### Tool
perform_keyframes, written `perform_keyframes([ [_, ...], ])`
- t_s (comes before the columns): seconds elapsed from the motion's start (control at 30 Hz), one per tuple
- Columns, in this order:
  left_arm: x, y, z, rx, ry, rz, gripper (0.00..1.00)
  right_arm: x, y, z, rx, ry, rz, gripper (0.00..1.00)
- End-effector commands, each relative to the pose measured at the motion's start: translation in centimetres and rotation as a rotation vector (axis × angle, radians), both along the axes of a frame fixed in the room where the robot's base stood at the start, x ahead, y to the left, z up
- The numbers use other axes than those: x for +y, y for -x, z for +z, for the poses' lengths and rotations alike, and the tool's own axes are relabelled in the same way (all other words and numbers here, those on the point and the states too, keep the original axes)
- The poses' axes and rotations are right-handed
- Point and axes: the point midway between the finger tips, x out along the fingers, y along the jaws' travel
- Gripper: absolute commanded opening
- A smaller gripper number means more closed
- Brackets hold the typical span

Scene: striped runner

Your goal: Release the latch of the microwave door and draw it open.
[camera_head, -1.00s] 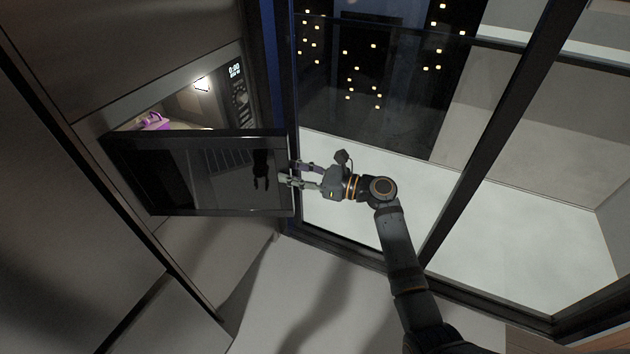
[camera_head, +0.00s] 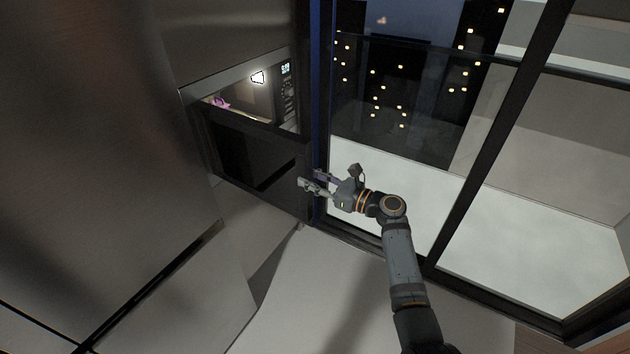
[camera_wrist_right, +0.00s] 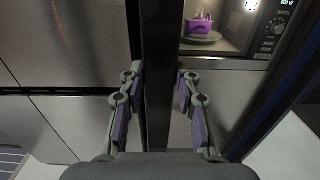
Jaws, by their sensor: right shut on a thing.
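The microwave (camera_head: 288,85) is set in the cabinet wall, its lit inside showing. Its dark door (camera_head: 240,158) stands well open, swung out on its left-side hinge. My right gripper (camera_head: 310,180) is shut on the door's free edge. In the right wrist view, the door (camera_wrist_right: 158,30) shows edge-on as a dark upright strip between the two fingers of my right gripper (camera_wrist_right: 158,82). The handle and the exact finger contact are hard to make out. My left gripper is out of view.
A purple thing (camera_wrist_right: 200,27) rests on the turntable (camera_wrist_right: 201,39) inside the microwave. Large steel fronts (camera_head: 110,120) stand left of the door. A tall dark-framed window (camera_head: 420,190) is close on the right of the microwave and behind my right arm.

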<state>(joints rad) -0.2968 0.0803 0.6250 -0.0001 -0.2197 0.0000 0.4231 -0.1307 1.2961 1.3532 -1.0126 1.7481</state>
Motion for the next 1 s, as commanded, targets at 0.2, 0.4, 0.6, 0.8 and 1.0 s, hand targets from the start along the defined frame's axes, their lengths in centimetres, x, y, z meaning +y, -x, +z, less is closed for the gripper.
perform_keyframes([
  [0.2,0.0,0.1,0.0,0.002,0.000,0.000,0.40,0.2,0.0,0.4,-0.004,-0.008,0.002,0.00],
  [0.4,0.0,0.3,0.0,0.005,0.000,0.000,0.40,0.2,0.0,0.4,-0.002,-0.008,0.002,0.45],
  [0.6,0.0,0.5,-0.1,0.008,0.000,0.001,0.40,0.1,0.0,0.2,-0.001,-0.005,0.001,0.63],
  [0.8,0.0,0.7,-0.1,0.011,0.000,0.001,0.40,0.0,0.0,0.1,0.000,-0.004,0.001,0.63],
  [1.0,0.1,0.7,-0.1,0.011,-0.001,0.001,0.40,-2.0,1.1,-0.1,0.001,-0.001,-0.002,0.63],
])
